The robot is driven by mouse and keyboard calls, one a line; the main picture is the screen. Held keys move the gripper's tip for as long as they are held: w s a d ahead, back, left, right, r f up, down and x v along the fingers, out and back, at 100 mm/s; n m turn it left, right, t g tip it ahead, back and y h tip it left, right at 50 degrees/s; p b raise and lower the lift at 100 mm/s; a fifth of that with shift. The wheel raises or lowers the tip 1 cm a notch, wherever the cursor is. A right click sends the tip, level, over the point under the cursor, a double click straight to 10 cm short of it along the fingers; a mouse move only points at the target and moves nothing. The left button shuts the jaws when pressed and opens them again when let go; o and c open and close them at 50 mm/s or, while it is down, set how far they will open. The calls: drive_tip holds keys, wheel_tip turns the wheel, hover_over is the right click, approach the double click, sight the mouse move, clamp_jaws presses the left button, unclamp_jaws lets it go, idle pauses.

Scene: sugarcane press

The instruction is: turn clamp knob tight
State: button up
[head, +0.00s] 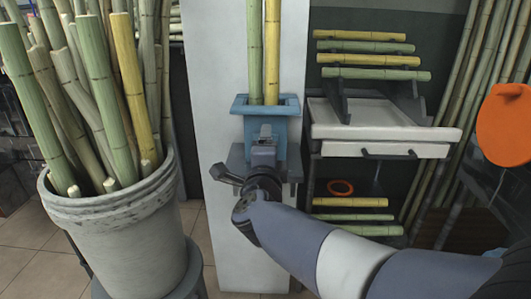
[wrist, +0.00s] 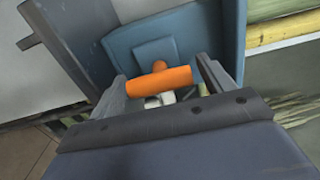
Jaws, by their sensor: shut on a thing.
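The orange clamp knob (wrist: 158,81), a bar-like handle, sits in front of the blue clamp housing (wrist: 180,25) in the wrist view. My gripper (wrist: 161,84) is shut on it, one finger at each end of the bar. In the head view my gripper (head: 263,140) reaches the front of the blue housing (head: 285,103) and hides the knob. A green cane (head: 254,50) and a yellow cane (head: 272,50) stand upright in the housing. How tight the clamp is cannot be told.
A grey bucket (head: 125,235) full of canes stands at left. A white post (head: 220,70) backs the housing. At right are a rack of canes (head: 372,60), a white drawer (head: 380,135) and an orange disc (head: 505,125).

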drive_tip(key=o, duration=0.9)
drive_tip(key=shift+f, duration=0.1)
drive_tip(key=shift+f, duration=0.1)
drive_tip(key=shift+s, duration=0.1)
